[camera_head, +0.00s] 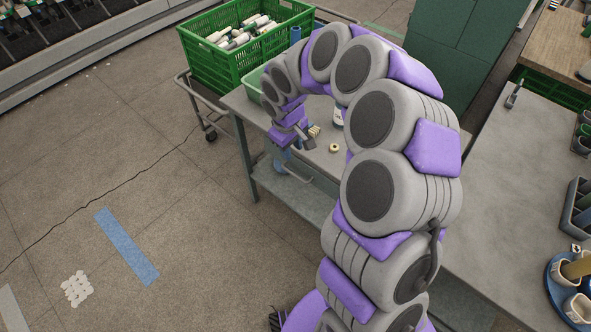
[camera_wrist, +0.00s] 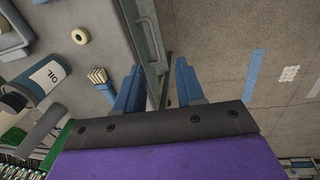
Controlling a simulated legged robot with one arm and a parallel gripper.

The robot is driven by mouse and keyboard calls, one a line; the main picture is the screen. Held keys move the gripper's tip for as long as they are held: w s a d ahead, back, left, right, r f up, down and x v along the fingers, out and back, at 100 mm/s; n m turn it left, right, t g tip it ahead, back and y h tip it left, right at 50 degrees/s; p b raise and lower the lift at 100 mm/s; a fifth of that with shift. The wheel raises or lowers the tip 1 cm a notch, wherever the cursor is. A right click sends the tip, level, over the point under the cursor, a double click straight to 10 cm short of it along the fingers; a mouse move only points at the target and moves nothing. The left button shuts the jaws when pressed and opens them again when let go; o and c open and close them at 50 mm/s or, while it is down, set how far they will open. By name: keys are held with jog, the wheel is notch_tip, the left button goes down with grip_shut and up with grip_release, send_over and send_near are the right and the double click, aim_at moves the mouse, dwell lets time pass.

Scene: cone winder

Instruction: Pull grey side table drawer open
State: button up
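The grey side table (camera_head: 322,156) stands in the middle of the head view, and its grey top (camera_wrist: 100,20) fills the upper left of the wrist view. A light metal handle bar (camera_wrist: 151,32) runs along the table's front edge; it also shows below the edge in the head view (camera_head: 299,176). My gripper (camera_wrist: 160,66) is open, with blue fingers pointing at this front edge. It also shows in the head view (camera_head: 283,154). The edge and bar line up between the fingers, with no clear contact. The drawer looks shut, though my arm partly hides its front.
On the tabletop are an oil can (camera_wrist: 45,76), a brush (camera_wrist: 97,76) and a small ring (camera_wrist: 80,36). A green crate (camera_head: 215,58) of cones stands on a cart behind. Floor left of the table is free. Another grey table (camera_head: 500,180) stands right.

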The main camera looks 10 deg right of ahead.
notch_tip(320, 180, down, 3)
jog(key=w, duration=0.3)
jog(key=b, duration=0.2)
send_over(296, 176)
notch_tip(296, 176, down, 11)
jog(key=shift+h, duration=0.3)
jog(key=f, duration=0.2)
jog(key=f+b, duration=0.1)
jog(key=f, duration=0.3)
jog(key=shift+a+f+b, duration=0.3)
jog(key=shift+a, duration=0.1)
jog(key=shift+d, duration=0.5)
jog(key=shift+a, duration=0.5)
jog(key=c, duration=0.6)
jog(key=shift+d+f, duration=0.1)
jog(key=shift+d, duration=0.15)
grip_shut()
